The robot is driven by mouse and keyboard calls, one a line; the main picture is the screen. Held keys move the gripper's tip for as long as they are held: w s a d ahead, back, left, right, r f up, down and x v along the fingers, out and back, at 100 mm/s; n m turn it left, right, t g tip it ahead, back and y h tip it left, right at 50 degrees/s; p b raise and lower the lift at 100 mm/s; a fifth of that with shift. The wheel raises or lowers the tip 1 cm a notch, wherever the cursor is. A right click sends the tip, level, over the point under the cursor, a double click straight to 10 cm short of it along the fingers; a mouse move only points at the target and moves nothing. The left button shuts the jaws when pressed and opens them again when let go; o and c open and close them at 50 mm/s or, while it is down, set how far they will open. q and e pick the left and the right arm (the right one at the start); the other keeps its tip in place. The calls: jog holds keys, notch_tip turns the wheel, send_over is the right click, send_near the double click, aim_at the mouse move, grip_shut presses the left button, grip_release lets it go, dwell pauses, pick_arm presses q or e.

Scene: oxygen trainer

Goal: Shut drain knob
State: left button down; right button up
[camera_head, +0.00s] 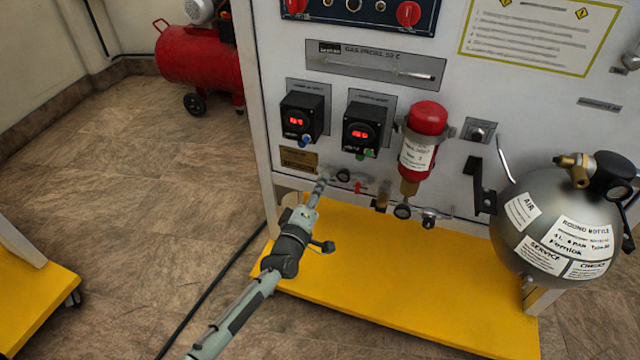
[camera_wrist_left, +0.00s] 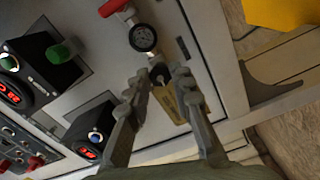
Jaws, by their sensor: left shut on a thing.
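The drain knob (camera_wrist_left: 158,71) is a small dark knob low on the white panel, seen in the left wrist view between the fingertips. My left gripper (camera_wrist_left: 159,84) has one finger on each side of it and is shut on it. In the head view my left gripper (camera_head: 320,186) reaches the lower left of the panel and hides most of the knob. My right gripper is in neither view.
A pressure gauge (camera_wrist_left: 142,37) and a red valve handle (camera_wrist_left: 113,7) sit beside the knob. Two black digital controllers (camera_head: 302,117) (camera_head: 363,129) are above. A red filter cylinder (camera_head: 424,142) and a round steel bottle (camera_head: 553,225) stand right. A yellow base (camera_head: 400,290) juts out below.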

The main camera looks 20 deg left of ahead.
pick_arm(q)
jog(key=shift+a+f+m+p, duration=0.1)
jog(key=shift+m+p, duration=1.75)
jog(key=shift+m, duration=6.75)
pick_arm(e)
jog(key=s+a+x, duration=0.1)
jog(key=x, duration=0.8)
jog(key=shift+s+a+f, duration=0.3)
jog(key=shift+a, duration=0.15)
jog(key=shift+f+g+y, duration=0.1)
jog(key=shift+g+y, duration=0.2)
pick_arm(q)
jog(key=c, duration=1.3)
grip_release()
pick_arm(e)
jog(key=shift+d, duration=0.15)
